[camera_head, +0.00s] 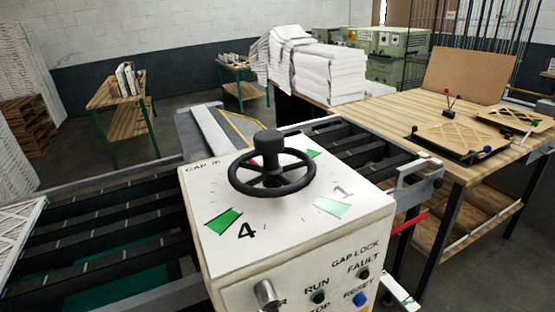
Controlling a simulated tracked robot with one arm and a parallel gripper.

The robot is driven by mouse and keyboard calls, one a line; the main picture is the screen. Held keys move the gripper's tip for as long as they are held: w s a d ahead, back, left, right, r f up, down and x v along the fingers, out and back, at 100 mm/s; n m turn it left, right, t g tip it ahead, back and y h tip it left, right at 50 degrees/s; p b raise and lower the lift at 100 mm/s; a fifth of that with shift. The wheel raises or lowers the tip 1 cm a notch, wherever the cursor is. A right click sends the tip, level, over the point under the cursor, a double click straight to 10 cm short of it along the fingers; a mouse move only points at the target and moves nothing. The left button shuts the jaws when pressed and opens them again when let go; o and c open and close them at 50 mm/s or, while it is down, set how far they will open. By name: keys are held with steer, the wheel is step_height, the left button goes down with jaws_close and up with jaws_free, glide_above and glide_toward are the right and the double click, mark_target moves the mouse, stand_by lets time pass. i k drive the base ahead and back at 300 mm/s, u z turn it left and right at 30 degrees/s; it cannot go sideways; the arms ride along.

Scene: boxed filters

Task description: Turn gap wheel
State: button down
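The gap wheel (271,173) is a black spoked handwheel with a raised hub knob. It sits on top of a white control box (207,225) in the middle of the view. The box top carries the label "GAP" at its left corner, a green mark beside a "4" (246,232), and a pale green mark beside a "1" (344,191). Another green patch shows just behind the wheel. My gripper is not in view, and nothing touches the wheel.
The box front has a silver knob (267,295), lamps and a blue button (360,299), with labels "RUN", "GAP LOCK", "FAULT" and "RESET". Black slatted conveyors (105,240) flank the box. A wooden table (420,125) with stacked white sheets (328,72) stands at right.

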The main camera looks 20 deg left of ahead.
mark_target(268, 143)
steer(key=z, duration=0.25)
steer(key=i, duration=1.15)
steer(key=u, duration=0.55)
